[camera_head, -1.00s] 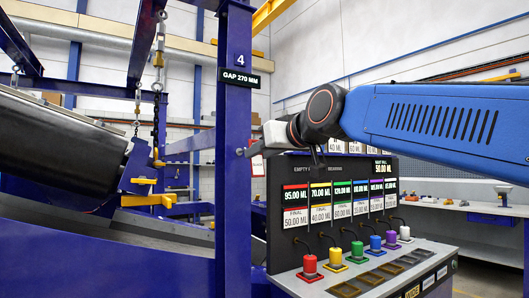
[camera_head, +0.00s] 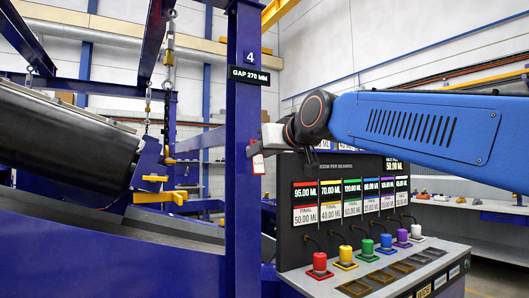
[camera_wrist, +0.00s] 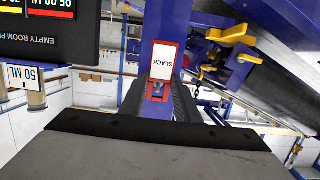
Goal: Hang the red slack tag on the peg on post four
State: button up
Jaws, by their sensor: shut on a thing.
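The red slack tag (camera_head: 258,163) is held at the end of my gripper (camera_head: 264,146), in front of the right edge of post four (camera_head: 243,200). In the wrist view the tag (camera_wrist: 163,62) shows a white face reading SLACK and a red border. The dark fingers of my gripper (camera_wrist: 158,95) are shut on its near end. Blue post four (camera_wrist: 168,18) stands behind the tag there. A small peg on the post (camera_head: 249,151) seems to be just left of the tag in the head view. I cannot tell whether tag and peg touch.
A control console (camera_head: 330,215) with coloured buttons and displays stands right of the post, below my arm. A dark conveyor drum (camera_head: 65,145) and hanging chains (camera_head: 168,60) are left of it. A GAP 270 MM sign (camera_head: 249,75) is higher on the post.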

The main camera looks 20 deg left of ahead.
jog(key=shift+x, duration=1)
jog(key=shift+w+a+f, duration=0.3)
jog(key=shift+w+a, duration=0.05)
jog(key=shift+a, duration=0.05)
jog(key=o, duration=1.1)
jog(key=v, duration=1.7)
jog(key=shift+s, duration=0.15)
